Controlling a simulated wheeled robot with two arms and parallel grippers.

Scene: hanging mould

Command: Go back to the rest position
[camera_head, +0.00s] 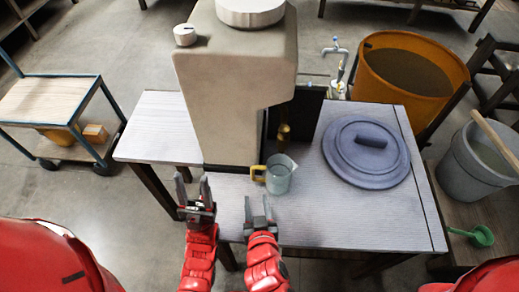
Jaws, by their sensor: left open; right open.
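My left gripper (194,190) is open and empty, over the front edge of the table to the left. My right gripper (259,210) is open and empty, over the table's front part, just in front of a clear measuring jug (280,176) with a yellow handle. The two grippers are side by side, apart from each other. The jug stands upright on the table (318,222) and shows no contact with my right gripper that I can make out.
A large beige machine (232,90) stands on the table behind the grippers. A blue-grey round lid (366,153) lies at right. An orange tub (408,68), a grey bucket (474,160) and a green scoop (481,236) are further right. A trolley (55,101) stands left on open floor.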

